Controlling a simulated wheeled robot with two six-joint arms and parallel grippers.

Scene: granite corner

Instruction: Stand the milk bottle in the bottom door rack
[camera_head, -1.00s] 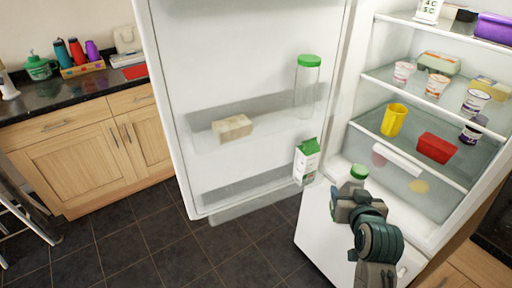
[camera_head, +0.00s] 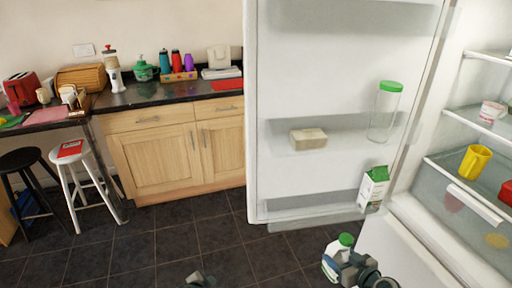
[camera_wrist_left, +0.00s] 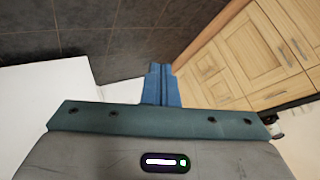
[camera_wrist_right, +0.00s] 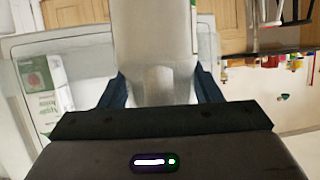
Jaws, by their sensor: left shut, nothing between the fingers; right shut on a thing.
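The milk bottle (camera_head: 346,240), pale with a green cap, is in my right gripper (camera_head: 343,266) at the bottom of the head view. In the right wrist view its pale body (camera_wrist_right: 163,45) stands between the fingers. My right gripper is shut on it, in front of the open fridge door and apart from it. The bottom door rack (camera_head: 292,211) is a low clear bin on the door; a green and white carton (camera_head: 373,190) stands at its right end. My left gripper (camera_wrist_left: 161,70) is shut and empty; only its tip shows in the head view (camera_head: 199,278).
The upper door rack (camera_head: 345,150) holds a beige block (camera_head: 308,138) and a clear green-lidded bottle (camera_head: 385,112). Fridge shelves with a yellow cup (camera_head: 475,161) are at right. The bottom rack's left and middle look clear. Stools (camera_head: 84,180) stand far left.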

